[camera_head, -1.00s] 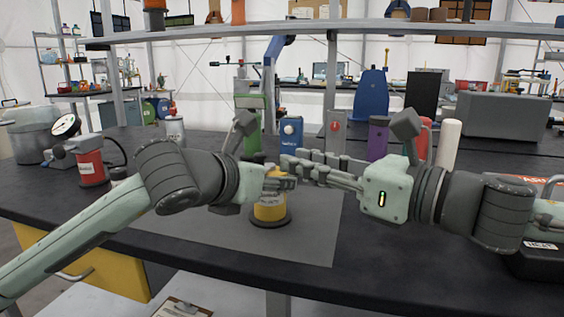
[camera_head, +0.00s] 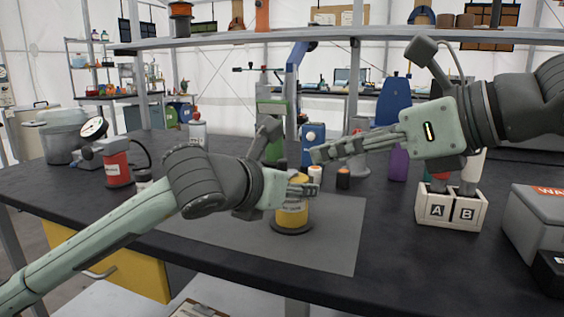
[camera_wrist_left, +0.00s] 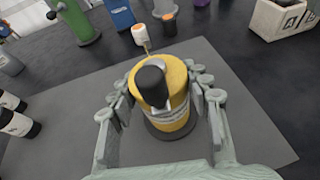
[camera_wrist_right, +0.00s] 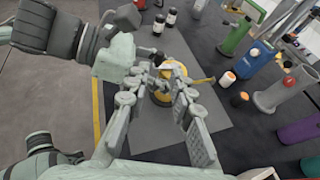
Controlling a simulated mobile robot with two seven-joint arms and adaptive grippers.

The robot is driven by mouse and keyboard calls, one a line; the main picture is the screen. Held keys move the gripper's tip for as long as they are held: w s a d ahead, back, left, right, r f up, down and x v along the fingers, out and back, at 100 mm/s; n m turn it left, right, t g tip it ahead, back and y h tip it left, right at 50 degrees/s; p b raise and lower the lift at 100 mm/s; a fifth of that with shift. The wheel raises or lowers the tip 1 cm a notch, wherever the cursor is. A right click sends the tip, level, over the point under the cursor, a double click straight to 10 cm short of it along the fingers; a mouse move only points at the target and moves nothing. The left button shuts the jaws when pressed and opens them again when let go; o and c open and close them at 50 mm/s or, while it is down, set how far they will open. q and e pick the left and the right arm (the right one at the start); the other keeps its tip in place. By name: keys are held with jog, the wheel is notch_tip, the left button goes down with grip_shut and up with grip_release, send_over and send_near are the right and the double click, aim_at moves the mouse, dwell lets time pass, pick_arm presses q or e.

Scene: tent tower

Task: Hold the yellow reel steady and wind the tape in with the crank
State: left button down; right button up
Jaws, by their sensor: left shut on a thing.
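The yellow reel (camera_head: 291,217) stands upright on a dark round base on the grey mat (camera_head: 335,245). My left gripper (camera_head: 308,188) is shut around its upper body from the left. In the left wrist view the fingers flank the reel (camera_wrist_left: 178,80) on both sides. A dark knob (camera_wrist_left: 151,84), seemingly the crank's, stands on its top. A thin pale piece sticks out at its far side; I cannot tell whether it is tape. My right gripper (camera_head: 318,154) is above and just right of the reel, fingers pointing left and slightly down. In the right wrist view its fingers (camera_wrist_right: 164,84) are apart and empty.
An A/B bin (camera_head: 450,208) and a grey case (camera_head: 540,222) are at right. A red canister (camera_head: 116,168) is at left. The mat's front is clear.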

aim_at(286, 162)
jog(key=x, duration=1)
jog(key=shift+w+a+f, duration=0.1)
jog(key=shift+w+a, duration=0.1)
jog(key=shift+w, duration=0.05)
jog(key=shift+c, duration=0.6)
grip_shut()
